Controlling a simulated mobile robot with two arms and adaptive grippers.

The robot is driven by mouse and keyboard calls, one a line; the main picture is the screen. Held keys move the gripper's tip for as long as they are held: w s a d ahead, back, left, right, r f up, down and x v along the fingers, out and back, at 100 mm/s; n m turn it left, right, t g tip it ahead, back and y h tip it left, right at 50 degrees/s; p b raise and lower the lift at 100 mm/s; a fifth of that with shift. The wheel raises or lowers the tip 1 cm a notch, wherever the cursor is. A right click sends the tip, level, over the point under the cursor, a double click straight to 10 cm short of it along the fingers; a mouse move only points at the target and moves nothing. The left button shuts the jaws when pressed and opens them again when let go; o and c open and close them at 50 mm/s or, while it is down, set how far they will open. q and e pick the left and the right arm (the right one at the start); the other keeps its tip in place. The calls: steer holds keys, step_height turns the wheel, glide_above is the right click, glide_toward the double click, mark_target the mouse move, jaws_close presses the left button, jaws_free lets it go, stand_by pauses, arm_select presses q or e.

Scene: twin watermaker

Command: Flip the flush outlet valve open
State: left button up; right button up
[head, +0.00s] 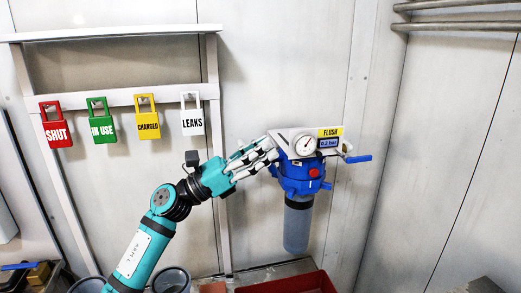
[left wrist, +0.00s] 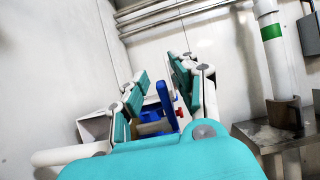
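The flush unit is a blue filter head (head: 300,178) with a round gauge (head: 306,145), a yellow FLUSH label (head: 330,133) and a clear blue bowl (head: 297,228) below. A blue lever (head: 358,159) sticks out to the right of it, lying about level. My left gripper (head: 268,153) is at the left side of the head, its fingers partly covering that side. In the left wrist view its fingers (left wrist: 160,95) stand apart, with an upright blue lever (left wrist: 165,105) seen between them. I cannot tell whether they touch it. My right gripper is not in view.
Red (head: 56,126), green (head: 101,122), yellow (head: 147,117) and white (head: 191,115) tags hang on a rail at left. A red tray (head: 290,285) is below the bowl. Pipes (head: 455,26) run at upper right. The wall right of the unit is clear.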

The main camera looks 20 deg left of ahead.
arm_select(q)
steer(key=shift+s+a+f, duration=0.1)
steer(key=v, duration=1.1)
steer(key=shift+s+a+f, duration=0.15)
steer(key=shift+s+a, duration=0.05)
steer(key=shift+a, duration=0.1)
steer(key=shift+o, duration=0.5)
steer(key=shift+f, duration=0.1)
